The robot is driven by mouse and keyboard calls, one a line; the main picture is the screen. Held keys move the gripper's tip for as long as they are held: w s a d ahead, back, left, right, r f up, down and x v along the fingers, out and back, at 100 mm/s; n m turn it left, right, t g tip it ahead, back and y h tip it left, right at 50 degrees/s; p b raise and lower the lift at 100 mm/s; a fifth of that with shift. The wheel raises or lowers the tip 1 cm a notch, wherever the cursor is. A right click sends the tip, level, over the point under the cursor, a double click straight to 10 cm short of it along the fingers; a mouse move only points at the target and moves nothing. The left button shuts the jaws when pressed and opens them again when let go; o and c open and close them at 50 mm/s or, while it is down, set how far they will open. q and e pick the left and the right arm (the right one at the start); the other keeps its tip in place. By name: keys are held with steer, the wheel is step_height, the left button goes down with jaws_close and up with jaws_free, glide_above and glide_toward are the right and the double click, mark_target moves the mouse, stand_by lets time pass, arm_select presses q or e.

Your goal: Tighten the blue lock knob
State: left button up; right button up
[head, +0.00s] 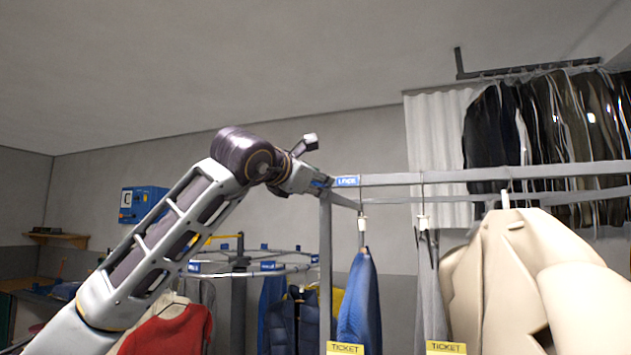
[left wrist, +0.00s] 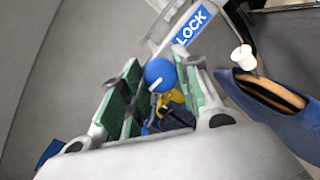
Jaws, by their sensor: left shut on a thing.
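The blue lock knob (left wrist: 160,73) is round with a white line on its face and shows between my left fingertips in the left wrist view. My left gripper (head: 320,182) reaches the corner of the grey rail frame in the head view. Its green-padded fingers (left wrist: 157,90) are shut on the knob, one on each side. A blue LOCK label (left wrist: 192,26) sits on the rail right beside the knob; it also shows in the head view (head: 347,181). In the head view the knob is mostly hidden by the fingers. My right gripper is not in view.
The grey rail (head: 450,178) runs right from the knob. A blue garment (head: 361,305), a grey one (head: 427,290) and a beige coat (head: 520,280) hang below it. A round rack (head: 250,267) stands behind my left arm. Open air lies above the rail.

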arm_select(q)
steer(key=m+y+p, duration=0.1)
steer(key=m, duration=0.4)
steer(key=m+y, duration=0.1)
steer(key=m, duration=0.4)
steer(key=m+y+p, duration=0.1)
steer(key=m, duration=0.3)
steer(key=shift+d+r+m+g+y+p, duration=0.15)
steer(key=shift+d+m+g+y+p, duration=0.15)
steer(key=shift+m+g+p, duration=0.1)
stand_by(0.4)
steer(key=o, duration=1)
steer(key=shift+s+a, duration=0.1)
steer(key=shift+r, duration=0.1)
steer(key=shift+s, duration=0.1)
steer(key=shift+v, duration=5.95)
